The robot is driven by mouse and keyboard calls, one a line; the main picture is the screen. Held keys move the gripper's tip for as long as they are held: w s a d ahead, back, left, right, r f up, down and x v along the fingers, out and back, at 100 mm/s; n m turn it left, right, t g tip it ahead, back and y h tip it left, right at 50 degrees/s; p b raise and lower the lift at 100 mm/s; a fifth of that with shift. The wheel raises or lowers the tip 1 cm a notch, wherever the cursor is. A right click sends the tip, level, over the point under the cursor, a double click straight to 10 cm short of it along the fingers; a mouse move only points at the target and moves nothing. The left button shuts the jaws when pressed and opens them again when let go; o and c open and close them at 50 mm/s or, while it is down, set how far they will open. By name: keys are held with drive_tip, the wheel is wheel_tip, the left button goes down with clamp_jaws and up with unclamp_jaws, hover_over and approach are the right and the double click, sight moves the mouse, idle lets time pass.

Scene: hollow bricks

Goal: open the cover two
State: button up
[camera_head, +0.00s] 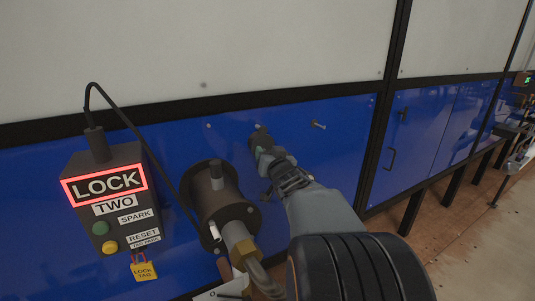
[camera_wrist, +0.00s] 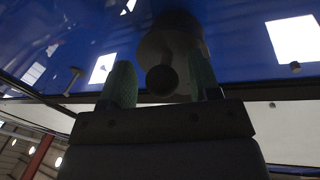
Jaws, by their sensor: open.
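My gripper (camera_head: 262,148) is up close to that panel, right of and above the cylinder. In the wrist view my gripper's two greenish fingers (camera_wrist: 162,84) are apart, with a dark round fitting and its ball-like knob (camera_wrist: 161,79) showing between and beyond them. Contact cannot be told. My gripper mostly hides this fitting in the head view. Which part is cover two is unclear.
A peg (camera_head: 318,125) sticks out right of my gripper. A black cable (camera_head: 140,130) loops from the lock box toward the cylinder. A yellow lock tag (camera_head: 144,271) hangs below the box. Blue doors with a handle (camera_head: 391,160) stand right. Open floor (camera_head: 470,230) lies at right.

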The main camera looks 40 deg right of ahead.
drive_tip(key=shift+a, duration=0.1)
drive_tip(key=shift+c, duration=0.5)
drive_tip(key=shift+c, duration=0.7)
clamp_jaws()
